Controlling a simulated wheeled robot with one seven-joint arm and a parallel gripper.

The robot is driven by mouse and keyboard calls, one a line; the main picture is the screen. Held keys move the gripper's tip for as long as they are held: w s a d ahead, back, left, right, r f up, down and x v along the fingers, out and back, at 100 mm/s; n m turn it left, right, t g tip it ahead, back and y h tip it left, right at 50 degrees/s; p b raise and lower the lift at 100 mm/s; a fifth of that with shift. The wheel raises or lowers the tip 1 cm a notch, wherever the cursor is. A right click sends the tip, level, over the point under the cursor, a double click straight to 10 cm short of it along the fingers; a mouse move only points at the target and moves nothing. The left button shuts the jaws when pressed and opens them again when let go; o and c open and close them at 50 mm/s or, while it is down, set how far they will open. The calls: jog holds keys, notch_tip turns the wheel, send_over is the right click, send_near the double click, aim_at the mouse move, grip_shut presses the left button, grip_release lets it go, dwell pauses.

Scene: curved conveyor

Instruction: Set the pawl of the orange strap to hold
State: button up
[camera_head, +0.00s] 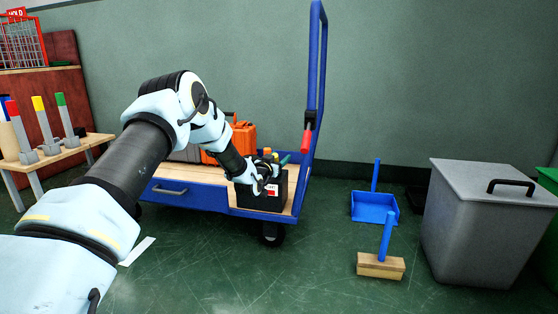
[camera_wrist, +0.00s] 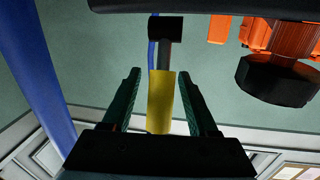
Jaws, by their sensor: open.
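I cannot make out an orange strap or its pawl in either view. My gripper (camera_head: 268,183) is at the black box (camera_head: 262,204) on the cart's right end. In the wrist view my gripper (camera_wrist: 159,76) is open, with its two dark green fingers apart. A yellow handle (camera_wrist: 161,103) stands between the fingers, with a gap visible on each side. A grey shaft and a black block (camera_wrist: 165,28) show beyond it. An orange part (camera_wrist: 293,38) with a large black faceted piece (camera_wrist: 278,80) is at the upper right, outside the fingers.
The blue cart (camera_head: 183,194) has a tall blue handle (camera_head: 316,75) with a red grip, right of my gripper. An orange case (camera_head: 243,138) stands behind my wrist. A bench (camera_head: 87,142) with coloured levers is left. A grey bin (camera_head: 470,215) and brush (camera_head: 381,266) are right.

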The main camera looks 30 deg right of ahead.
grip_shut()
dwell(0.4)
dwell(0.9)
